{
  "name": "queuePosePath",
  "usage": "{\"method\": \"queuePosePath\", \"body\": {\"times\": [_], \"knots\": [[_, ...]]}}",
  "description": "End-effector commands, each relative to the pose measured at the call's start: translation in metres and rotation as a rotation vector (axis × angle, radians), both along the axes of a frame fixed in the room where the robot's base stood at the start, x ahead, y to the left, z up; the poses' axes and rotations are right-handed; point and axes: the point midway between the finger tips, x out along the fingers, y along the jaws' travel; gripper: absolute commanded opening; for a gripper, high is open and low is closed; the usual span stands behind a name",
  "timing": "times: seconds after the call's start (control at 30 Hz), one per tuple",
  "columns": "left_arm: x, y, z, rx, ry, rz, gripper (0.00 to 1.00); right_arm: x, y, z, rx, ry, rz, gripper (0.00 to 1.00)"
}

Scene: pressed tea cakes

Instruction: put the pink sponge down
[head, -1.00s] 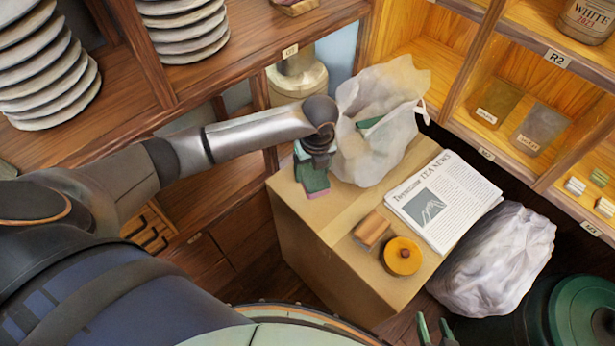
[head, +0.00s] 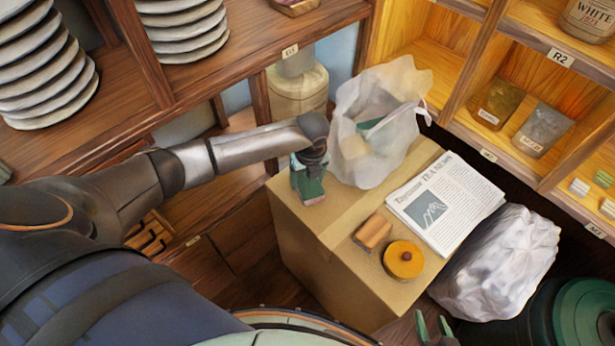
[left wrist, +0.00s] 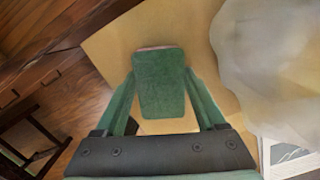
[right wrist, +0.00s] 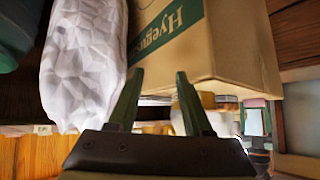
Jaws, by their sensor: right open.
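The pink sponge has a green face and a thin pink edge; in the left wrist view the sponge (left wrist: 160,88) lies between the fingers of my left gripper (left wrist: 163,80). The fingers press on its two sides. In the head view my left gripper (head: 308,188) points down at the back left corner of the cardboard box (head: 330,235) and mostly hides the sponge. I cannot tell whether the sponge touches the box top. My right gripper (right wrist: 155,88) is open and empty near the box's side; its fingertips (head: 434,328) show at the bottom of the head view.
A translucent bag (head: 375,160) stands right of my left gripper. A newspaper (head: 445,205), a brown block (head: 372,232) and a round orange object (head: 403,262) lie on the box. The box's left front top is bare. A crumpled white bundle (head: 505,262) stands right of it.

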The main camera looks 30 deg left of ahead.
Motion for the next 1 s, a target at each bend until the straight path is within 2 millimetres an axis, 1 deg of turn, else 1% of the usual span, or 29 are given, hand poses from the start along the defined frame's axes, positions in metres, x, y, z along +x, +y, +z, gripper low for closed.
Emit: {"method": "queuePosePath", "body": {"times": [0.03, 0.23, 0.47, 0.57, 0.67, 0.83, 1.0], "knots": [[0.0, 0.0, 0.0, 0.0, 0.0, 0.0, 0.78, 0.0, -0.001, 0.0, -0.001, 0.0, -0.001, 0.5], [0.0, 0.0, 0.0, 0.0, 0.0, 0.0, 1.0, 0.0, -0.002, 0.0, -0.003, 0.0, -0.003, 0.5], [0.0, 0.0, 0.001, 0.0, 0.0, 0.0, 1.0, -0.002, -0.003, -0.001, -0.004, 0.004, -0.004, 0.5], [0.0, 0.0, 0.007, 0.0, -0.001, 0.0, 1.0, -0.003, -0.003, 0.0, -0.004, 0.005, -0.004, 0.5], [0.0, -0.001, 0.022, -0.001, -0.003, -0.001, 1.0, -0.004, -0.003, 0.004, -0.004, 0.003, -0.005, 0.5], [-0.003, -0.005, 0.059, -0.001, -0.004, -0.002, 1.0, -0.005, -0.008, 0.009, -0.01, 0.002, -0.013, 0.5], [-0.006, -0.009, 0.093, -0.001, -0.003, -0.001, 1.0, -0.009, -0.013, 0.008, -0.017, 0.009, -0.02, 0.5]]}}
